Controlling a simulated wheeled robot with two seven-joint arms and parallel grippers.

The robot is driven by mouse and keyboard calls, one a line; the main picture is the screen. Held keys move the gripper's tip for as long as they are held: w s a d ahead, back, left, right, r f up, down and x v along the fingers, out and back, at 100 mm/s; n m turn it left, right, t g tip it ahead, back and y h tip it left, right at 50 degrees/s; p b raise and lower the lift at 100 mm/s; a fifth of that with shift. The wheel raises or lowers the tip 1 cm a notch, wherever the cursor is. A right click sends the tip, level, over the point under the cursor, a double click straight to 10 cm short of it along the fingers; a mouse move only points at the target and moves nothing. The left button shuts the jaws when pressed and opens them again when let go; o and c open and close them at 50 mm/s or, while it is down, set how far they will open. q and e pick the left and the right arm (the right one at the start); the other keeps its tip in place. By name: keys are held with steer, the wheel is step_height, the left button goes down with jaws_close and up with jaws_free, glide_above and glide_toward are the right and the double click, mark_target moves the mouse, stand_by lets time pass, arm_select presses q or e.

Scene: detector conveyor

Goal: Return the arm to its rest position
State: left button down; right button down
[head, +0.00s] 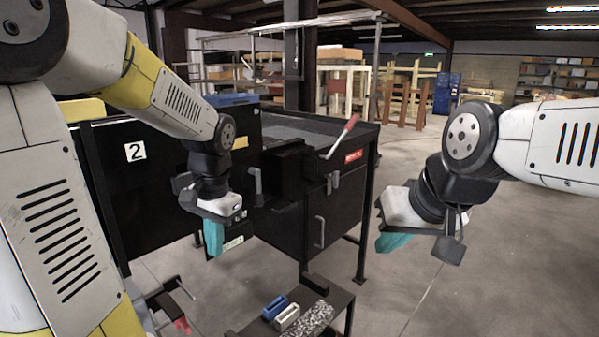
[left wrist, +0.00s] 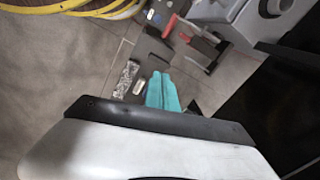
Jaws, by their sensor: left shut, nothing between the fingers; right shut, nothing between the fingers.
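My left gripper (head: 213,238) hangs in front of the black machine, its teal fingers pointing down. The fingers are shut with nothing between them. They also show close together in the left wrist view (left wrist: 162,92), above the floor. My right gripper (head: 393,242) is at the right of the head view, over open floor and to the right of the machine. Its teal fingers are shut and empty, angled down to the left. Neither gripper touches anything that I can see.
A low black stand (head: 338,300) at the bottom holds a blue piece (head: 275,307), a whitish piece (head: 286,317) and a speckled block (head: 309,320). Floor at right is clear.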

arm_select(q)
steer(key=s+d+r+n+t+h, duration=0.3)
steer(key=s+d+r+n+t, duration=0.1)
steer(key=s+r, duration=0.4)
steer(key=shift+s+t, duration=0.8)
steer(key=shift+s, duration=0.4)
